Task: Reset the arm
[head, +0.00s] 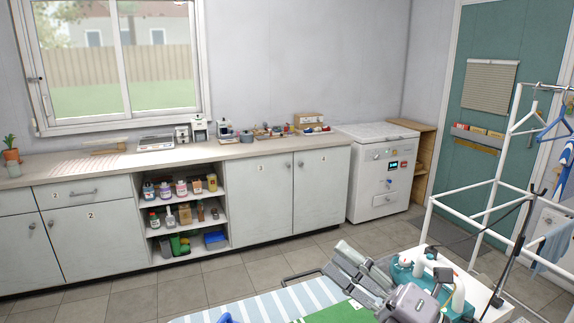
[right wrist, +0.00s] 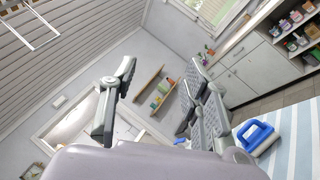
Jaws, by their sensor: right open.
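My right gripper (head: 338,262) is in the lower right of the head view, above a surface with a blue-and-white striped cloth (head: 250,308). Its fingers are spread and nothing is between them. In the right wrist view the open fingers (right wrist: 160,82) point toward the far wall, with empty air between them. My left gripper is not in view.
A blue-handled block (right wrist: 258,138) lies on the striped cloth in the right wrist view. Bottles (head: 428,268) stand right of the gripper. A white rack (head: 494,190) rises at right. The counter (head: 110,165) and white machine (head: 380,170) stand beyond open floor.

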